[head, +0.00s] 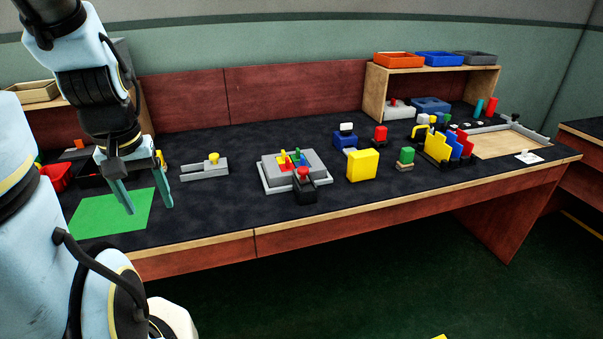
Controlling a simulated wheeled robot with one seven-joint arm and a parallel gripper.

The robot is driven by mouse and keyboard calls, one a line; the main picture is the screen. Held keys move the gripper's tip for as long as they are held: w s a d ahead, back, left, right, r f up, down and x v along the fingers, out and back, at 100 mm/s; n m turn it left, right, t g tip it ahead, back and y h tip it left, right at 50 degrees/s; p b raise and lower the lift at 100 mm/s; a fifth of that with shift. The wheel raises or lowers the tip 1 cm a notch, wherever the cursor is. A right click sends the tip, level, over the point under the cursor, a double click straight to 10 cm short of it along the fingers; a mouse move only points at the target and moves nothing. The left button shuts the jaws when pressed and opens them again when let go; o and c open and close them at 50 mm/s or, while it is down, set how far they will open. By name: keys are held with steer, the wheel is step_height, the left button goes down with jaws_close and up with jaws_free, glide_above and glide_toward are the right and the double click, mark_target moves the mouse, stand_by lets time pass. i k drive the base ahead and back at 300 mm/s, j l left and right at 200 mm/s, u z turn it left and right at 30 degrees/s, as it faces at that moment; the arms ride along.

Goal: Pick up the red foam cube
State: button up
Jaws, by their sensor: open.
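My gripper (148,208) is at the left of the head view, pointing down over the green mat (105,213). Its two fingers are apart with nothing between them.
A grey fixture with coloured pieces (264,178) and a yellow block (362,165) stand mid-bench. A grey slide with a yellow knob (205,168) is right of my gripper. Coloured upright plates (437,147) and a wooden tray (500,145) are at right. Bins line the shelf (430,66).

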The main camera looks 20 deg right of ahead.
mark_target(288, 167)
steer(key=l+u, duration=0.1)
steer(key=u, duration=0.9)
steer(key=k+l+u, duration=0.2)
steer(key=l+u, duration=0.2)
steer(key=k+l+u, duration=0.25)
steer(key=u, duration=0.15)
steer(key=k+l+u, duration=0.2)
steer(key=u, duration=0.25)
steer(key=k+u, duration=0.65)
steer(key=k, duration=1.6)
steer(key=j, duration=0.1)
